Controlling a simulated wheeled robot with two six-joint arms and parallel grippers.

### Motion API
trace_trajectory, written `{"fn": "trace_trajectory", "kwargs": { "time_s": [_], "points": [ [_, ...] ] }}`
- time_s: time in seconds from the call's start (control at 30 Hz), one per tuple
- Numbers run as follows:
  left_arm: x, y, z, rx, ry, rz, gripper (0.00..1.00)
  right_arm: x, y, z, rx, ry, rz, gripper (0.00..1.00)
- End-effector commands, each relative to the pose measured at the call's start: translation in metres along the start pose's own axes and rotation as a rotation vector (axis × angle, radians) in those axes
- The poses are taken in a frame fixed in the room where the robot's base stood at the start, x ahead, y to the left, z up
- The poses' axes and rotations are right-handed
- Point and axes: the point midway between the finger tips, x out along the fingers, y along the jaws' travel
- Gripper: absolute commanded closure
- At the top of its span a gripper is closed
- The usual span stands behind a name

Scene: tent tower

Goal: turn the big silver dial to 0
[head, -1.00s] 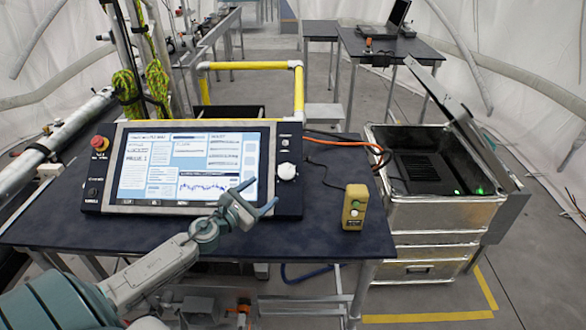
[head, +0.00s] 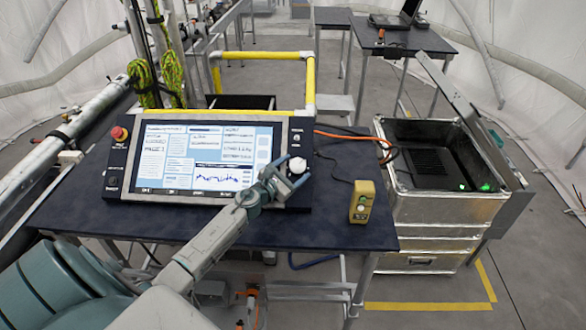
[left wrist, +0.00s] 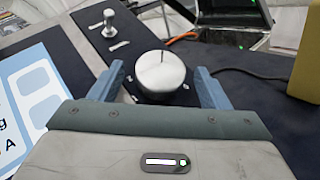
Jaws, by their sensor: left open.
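The big silver dial (head: 297,166) sits at the right side of the control panel, beside the screen (head: 207,160). In the left wrist view the dial (left wrist: 160,75) is a round pale knob with a thin dark mark near its top edge. My left gripper (head: 287,173) is open at the dial. In the left wrist view its two fingers (left wrist: 160,85) stand on either side of the dial, with a gap showing on both sides. The scale around the dial is too small or hidden to read. My right gripper is not in view.
A small metal toggle (left wrist: 110,22) stands on the panel near the dial. A yellow box with buttons (head: 362,202) stands on the table to the right. A red emergency button (head: 119,133) is at the panel's left. An open metal case (head: 440,205) stands right of the table.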

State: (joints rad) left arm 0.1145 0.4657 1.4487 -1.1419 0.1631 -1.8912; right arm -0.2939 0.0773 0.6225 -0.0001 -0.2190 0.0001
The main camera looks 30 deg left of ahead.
Motion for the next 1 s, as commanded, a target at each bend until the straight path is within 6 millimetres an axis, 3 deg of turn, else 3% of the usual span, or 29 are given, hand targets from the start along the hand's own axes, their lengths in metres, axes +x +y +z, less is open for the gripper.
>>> {"fn": "trace_trajectory", "kwargs": {
  "time_s": [0.17,0.4,1.0],
  "points": [
    [0.0,0.0,0.0,0.0,0.0,0.0,0.32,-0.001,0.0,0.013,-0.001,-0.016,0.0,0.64],
    [0.0,0.0,0.0,0.0,0.0,0.0,0.75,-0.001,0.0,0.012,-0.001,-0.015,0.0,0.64],
    [0.0,-0.002,-0.001,-0.037,-0.005,0.07,0.74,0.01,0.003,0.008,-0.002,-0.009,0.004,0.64]
  ]
}}
